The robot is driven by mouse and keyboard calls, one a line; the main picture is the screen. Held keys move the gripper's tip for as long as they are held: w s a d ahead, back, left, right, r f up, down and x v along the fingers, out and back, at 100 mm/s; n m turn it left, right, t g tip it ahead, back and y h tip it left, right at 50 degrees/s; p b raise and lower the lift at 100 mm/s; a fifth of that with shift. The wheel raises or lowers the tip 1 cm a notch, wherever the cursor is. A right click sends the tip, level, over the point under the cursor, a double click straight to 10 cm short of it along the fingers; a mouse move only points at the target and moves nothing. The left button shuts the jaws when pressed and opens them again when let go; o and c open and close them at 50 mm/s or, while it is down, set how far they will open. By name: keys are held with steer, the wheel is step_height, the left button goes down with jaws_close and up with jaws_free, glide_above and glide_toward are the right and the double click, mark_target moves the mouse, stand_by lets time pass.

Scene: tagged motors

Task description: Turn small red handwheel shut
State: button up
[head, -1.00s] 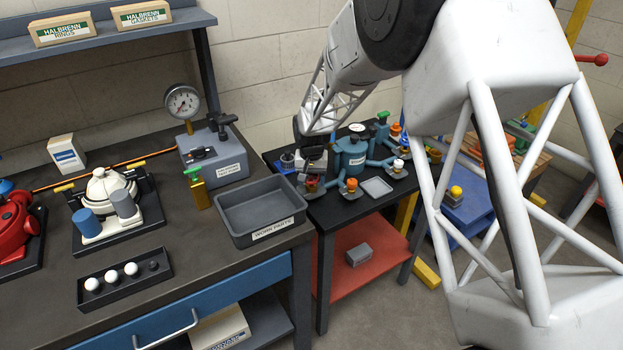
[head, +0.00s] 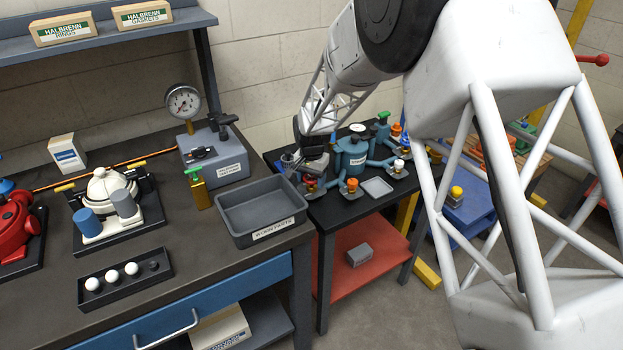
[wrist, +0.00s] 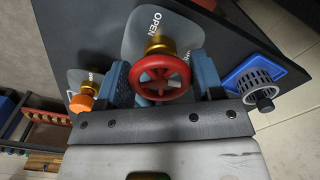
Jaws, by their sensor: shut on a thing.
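The small red handwheel (wrist: 158,72) sits on a brass stem in the wrist view. A grey plate marked OPEN (wrist: 137,30) lies behind it. My gripper (wrist: 162,80) has its two blue-grey fingers on opposite sides of the wheel's rim, shut on it. In the head view my gripper (head: 313,167) is low at the left part of the black-topped stand, and the red wheel (head: 310,184) shows just below it, partly hidden.
An orange knob (wrist: 82,102) on a brass stem is close to the left finger. A blue tray with a grey slotted cup (wrist: 255,85) lies to the right. In the head view a teal vessel (head: 350,157) stands right of my gripper, and a grey bin (head: 262,208) is at the left.

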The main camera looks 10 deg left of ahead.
mark_target(311, 177)
steer(key=shift+r, duration=0.1)
steer(key=o, duration=0.9)
steer(key=shift+r, duration=3.85)
